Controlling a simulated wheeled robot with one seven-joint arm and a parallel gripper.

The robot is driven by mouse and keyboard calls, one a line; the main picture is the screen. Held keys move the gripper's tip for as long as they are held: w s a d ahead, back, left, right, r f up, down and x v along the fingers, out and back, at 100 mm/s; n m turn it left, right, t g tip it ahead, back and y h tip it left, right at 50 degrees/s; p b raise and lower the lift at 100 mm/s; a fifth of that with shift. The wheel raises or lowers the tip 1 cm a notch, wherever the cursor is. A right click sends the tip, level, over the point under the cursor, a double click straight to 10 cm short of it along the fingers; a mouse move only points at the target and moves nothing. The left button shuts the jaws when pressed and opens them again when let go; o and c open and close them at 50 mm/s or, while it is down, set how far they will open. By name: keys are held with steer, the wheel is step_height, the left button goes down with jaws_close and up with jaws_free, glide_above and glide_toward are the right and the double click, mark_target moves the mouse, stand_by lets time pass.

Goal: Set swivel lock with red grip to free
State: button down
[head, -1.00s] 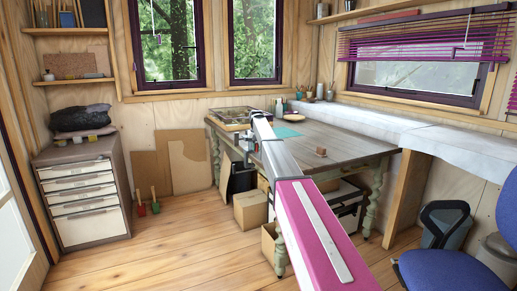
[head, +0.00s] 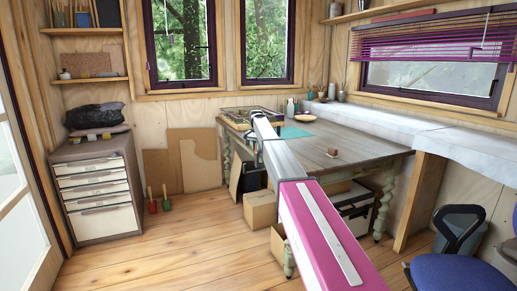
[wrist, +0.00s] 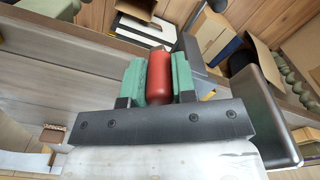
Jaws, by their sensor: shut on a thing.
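The red grip (wrist: 159,77) of the swivel lock stands between the two green finger pads of my gripper (wrist: 159,80) in the wrist view. The pads are shut on it from both sides. Dark grey metal parts (wrist: 268,92) show to the right of the grip, but the lock's base and its exact setting are hard to make out. In the head view my arm reaches to the left front part of the wooden table (head: 365,160), and the red grip cannot be seen there.
A small brown block (head: 332,153) lies on the table. Cardboard boxes (head: 259,208) stand below it. A blue chair (head: 452,272) is at the right, a drawer cabinet (head: 98,195) at the left. The floor between cabinet and table is mostly clear.

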stand_by(0.4)
steer(key=c, duration=0.9)
jaws_free()
steer(key=shift+r, duration=0.1)
step_height(320, 180, up, 11)
steer(key=shift+f, duration=0.2)
